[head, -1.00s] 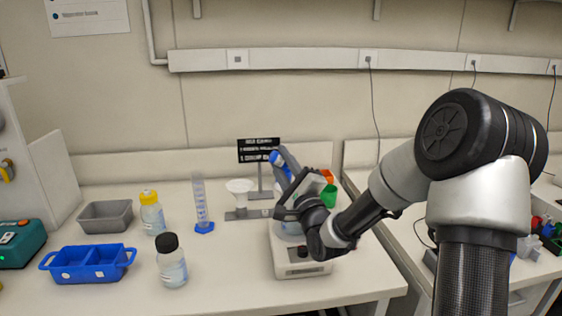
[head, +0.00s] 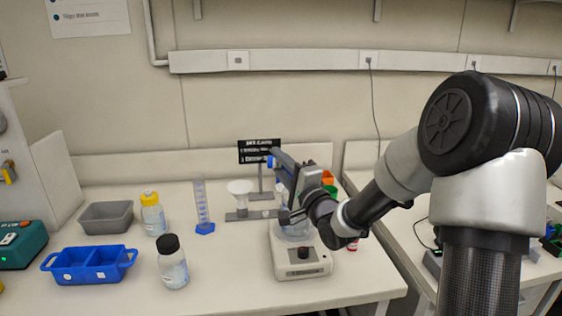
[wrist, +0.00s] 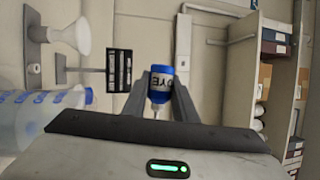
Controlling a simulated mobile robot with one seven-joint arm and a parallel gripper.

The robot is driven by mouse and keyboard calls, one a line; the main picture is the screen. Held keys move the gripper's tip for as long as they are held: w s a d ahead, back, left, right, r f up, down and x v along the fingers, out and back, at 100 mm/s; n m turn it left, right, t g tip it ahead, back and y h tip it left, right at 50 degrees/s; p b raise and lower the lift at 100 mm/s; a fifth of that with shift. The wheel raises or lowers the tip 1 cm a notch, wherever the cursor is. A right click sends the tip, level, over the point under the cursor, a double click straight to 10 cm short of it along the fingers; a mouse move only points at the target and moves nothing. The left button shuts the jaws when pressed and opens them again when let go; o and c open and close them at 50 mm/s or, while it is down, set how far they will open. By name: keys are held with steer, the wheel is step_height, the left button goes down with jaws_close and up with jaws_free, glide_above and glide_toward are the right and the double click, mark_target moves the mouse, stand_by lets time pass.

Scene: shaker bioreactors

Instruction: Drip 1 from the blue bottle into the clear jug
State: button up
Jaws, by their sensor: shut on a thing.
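My gripper (wrist: 160,92) is shut on the blue bottle (wrist: 160,84), which has a blue base, a white label reading "DYE" and a nozzle. The bottle lies roughly on its side in the jaws, higher than the jug. In the head view only a bit of blue of the bottle (head: 270,161) shows beside the fingers. The clear jug (head: 291,232) stands on a white device with a dark knob, partly hidden behind my gripper and wrist. In the wrist view the jug (wrist: 40,115) shows at the left edge with blue markings. No drop is visible.
A white funnel (head: 240,187) on a stand, a blue-based cylinder (head: 202,205), a yellow-capped bottle (head: 153,217) and a black-capped bottle (head: 172,265) stand left of the white device (head: 302,265). A blue tray (head: 90,278) and a grey tray (head: 105,214) are farther left.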

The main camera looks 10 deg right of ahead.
steer(key=shift+a+f+n+g+b, duration=0.15)
steer(key=shift+a+f+n+g, duration=0.2)
steer(key=shift+a+n, duration=0.5)
steer(key=shift+a+f+n+g+b, duration=0.25)
steer(key=shift+a+n, duration=0.35)
steer(key=shift+a, duration=0.4)
steer(key=shift+a+f+n+g+b, duration=0.1)
steer(key=shift+a+f+n+g, duration=0.25)
steer(key=shift+a+n, duration=0.5)
steer(key=shift+r, duration=0.15)
steer(key=r+n+p, duration=0.1)
steer(key=p, duration=0.1)
steer(key=r+n+g+p, duration=0.1)
steer(key=n+p, duration=0.1)
steer(key=shift+d+r+g+h, duration=0.2)
steer(key=shift+d+g+h, duration=0.05)
steer(key=shift+d+h, duration=0.15)
